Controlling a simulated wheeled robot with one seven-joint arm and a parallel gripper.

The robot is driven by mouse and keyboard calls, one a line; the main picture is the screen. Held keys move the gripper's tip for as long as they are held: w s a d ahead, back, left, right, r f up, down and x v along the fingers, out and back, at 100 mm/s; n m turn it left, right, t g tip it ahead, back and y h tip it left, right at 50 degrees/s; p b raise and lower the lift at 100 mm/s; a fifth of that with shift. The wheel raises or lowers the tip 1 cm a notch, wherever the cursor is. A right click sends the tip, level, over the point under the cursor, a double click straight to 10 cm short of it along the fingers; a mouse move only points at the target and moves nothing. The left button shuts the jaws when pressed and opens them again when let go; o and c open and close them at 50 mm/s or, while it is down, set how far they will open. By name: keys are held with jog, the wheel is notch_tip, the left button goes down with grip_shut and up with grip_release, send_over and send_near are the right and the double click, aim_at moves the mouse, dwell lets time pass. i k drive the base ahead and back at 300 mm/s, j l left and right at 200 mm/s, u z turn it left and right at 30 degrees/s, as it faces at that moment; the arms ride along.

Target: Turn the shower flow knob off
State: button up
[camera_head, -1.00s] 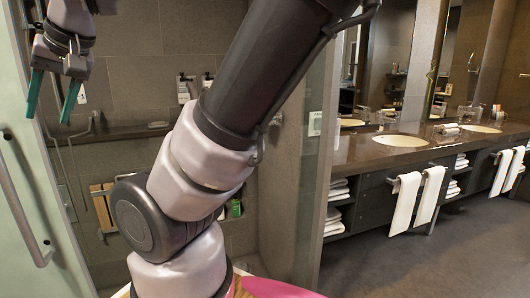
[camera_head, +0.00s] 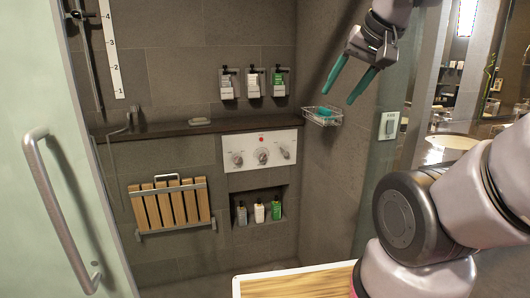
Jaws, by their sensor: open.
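A white control panel (camera_head: 246,143) is set in the shower's back wall. It carries a left knob (camera_head: 237,160), a middle knob (camera_head: 262,157) and a right knob (camera_head: 285,152), with a small red mark above the middle one. Which one is the flow knob, and how far it is turned, I cannot tell. My gripper (camera_head: 340,97) has teal fingers spread apart and pointing down-left, with nothing between them. It is in the upper right of the view, above and right of the panel, and apart from it.
A glass door with a bar handle (camera_head: 62,205) stands at the left. A wire soap basket (camera_head: 322,116) is on the side wall below my gripper. Dispensers (camera_head: 253,84) hang above the ledge (camera_head: 165,130). A slatted wooden seat (camera_head: 170,206) is folded against the wall left of the bottle niche.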

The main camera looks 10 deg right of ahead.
aim_at(237, 158)
jog(key=i+l+u, duration=0.1)
jog(key=i+u, duration=0.15)
jog(key=i, duration=0.85)
